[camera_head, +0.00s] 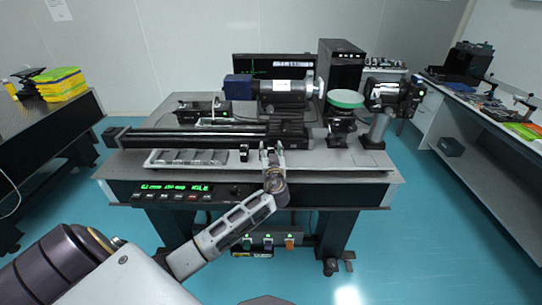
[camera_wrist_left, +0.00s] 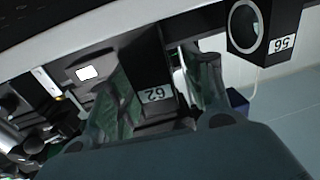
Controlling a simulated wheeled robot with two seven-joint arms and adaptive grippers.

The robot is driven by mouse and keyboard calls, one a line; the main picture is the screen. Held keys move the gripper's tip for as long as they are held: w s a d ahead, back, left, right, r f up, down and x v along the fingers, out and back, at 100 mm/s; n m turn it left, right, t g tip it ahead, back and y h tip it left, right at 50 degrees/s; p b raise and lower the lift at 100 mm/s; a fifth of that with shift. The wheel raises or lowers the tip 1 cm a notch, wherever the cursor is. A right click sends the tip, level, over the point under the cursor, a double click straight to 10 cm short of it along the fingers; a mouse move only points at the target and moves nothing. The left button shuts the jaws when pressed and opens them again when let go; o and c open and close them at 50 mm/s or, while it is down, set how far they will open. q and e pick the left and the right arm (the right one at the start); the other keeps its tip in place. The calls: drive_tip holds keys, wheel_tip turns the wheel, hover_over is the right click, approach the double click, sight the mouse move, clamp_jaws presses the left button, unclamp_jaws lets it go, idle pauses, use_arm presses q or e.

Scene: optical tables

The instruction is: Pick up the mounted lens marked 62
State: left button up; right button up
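The mounted lens marked 62 (camera_wrist_left: 148,68) is a dark block with a white label in the left wrist view. The label appears tilted, and the lens opening is not visible there. My left gripper (camera_wrist_left: 160,80) has one finger on each side of this block. A gap shows between the block and the right-hand finger, and the fingers look apart. In the head view, my left gripper (camera_head: 272,152) is at the front edge of the table, and its fingers mostly hide the block. My right gripper is not in view.
A second mount marked 56 (camera_wrist_left: 281,43), with a round opening, stands beside it; it shows in the head view (camera_head: 244,153). A tray (camera_head: 187,158) lies to the left. A long black rail (camera_head: 190,136) and an instrument (camera_head: 285,87) stand behind. Bare tabletop (camera_head: 340,160) lies to the right.

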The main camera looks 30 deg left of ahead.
sight(271, 148)
use_arm(q)
drive_tip(key=c, duration=0.7)
clamp_jaws()
drive_tip(key=shift+r, duration=0.65)
wheel_tip(271, 148, up, 8)
drive_tip(key=shift+f, duration=0.15)
drive_tip(key=shift+r, duration=0.55)
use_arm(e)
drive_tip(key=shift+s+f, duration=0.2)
